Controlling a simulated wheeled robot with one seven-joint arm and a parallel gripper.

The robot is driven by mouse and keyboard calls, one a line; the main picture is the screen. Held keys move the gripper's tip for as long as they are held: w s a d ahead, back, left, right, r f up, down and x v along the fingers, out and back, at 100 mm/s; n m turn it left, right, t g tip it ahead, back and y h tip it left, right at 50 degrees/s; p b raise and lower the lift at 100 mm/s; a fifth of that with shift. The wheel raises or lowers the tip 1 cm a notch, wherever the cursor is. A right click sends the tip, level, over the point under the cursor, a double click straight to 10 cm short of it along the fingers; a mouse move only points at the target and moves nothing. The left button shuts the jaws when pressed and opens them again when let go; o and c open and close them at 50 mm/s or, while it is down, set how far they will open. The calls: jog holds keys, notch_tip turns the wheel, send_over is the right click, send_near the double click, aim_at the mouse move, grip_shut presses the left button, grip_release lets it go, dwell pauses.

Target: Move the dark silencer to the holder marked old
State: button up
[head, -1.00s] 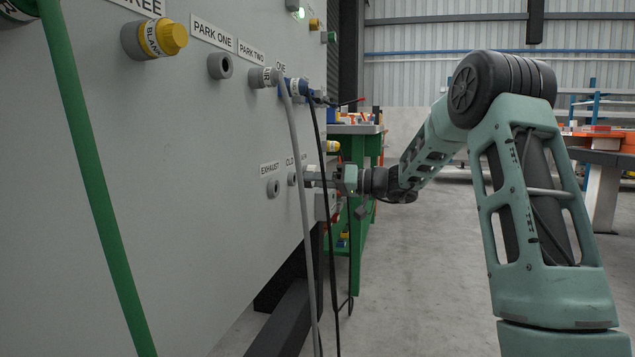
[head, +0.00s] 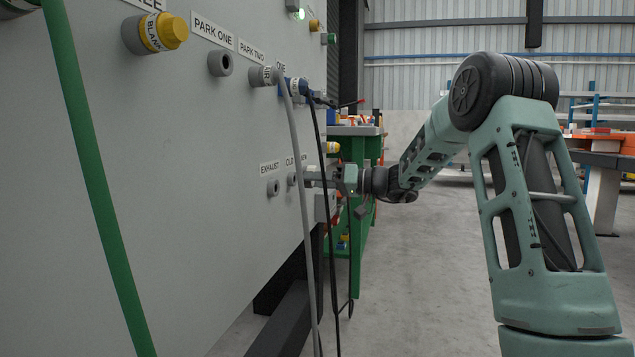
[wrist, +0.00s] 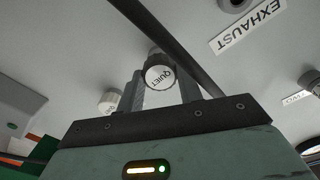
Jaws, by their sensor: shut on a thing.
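My gripper (head: 316,178) is close to the panel at its lower row, just right of the holder marked old (head: 292,179). In the wrist view its two fingers are shut on the silencer (wrist: 158,74), a dark round body with a white end face reading QUIET. The silencer's far end points at the panel; I cannot tell whether it is seated in a holder. The old holder's label (head: 291,161) shows in the head view, and hoses partly cover the gripper there.
A grey hose (head: 305,210) and a black hose (head: 329,230) hang close by my gripper; a dark hose (wrist: 168,42) crosses near the silencer. A pale fitting (wrist: 110,101) sits beside the left finger. The exhaust port (head: 273,188) is left of the old holder.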

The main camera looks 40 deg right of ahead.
jog(key=shift+b+x, duration=0.4)
jog(key=shift+x, duration=0.65)
jog(key=o, duration=1.2)
jog(key=shift+s+d+r, duration=0.1)
jog(key=shift+s+d, duration=0.2)
jog(key=p+v, duration=0.6)
jog(key=v, duration=1)
jog(key=shift+s+p, duration=0.2)
jog(key=shift+p, duration=0.2)
jog(key=shift+d, duration=0.1)
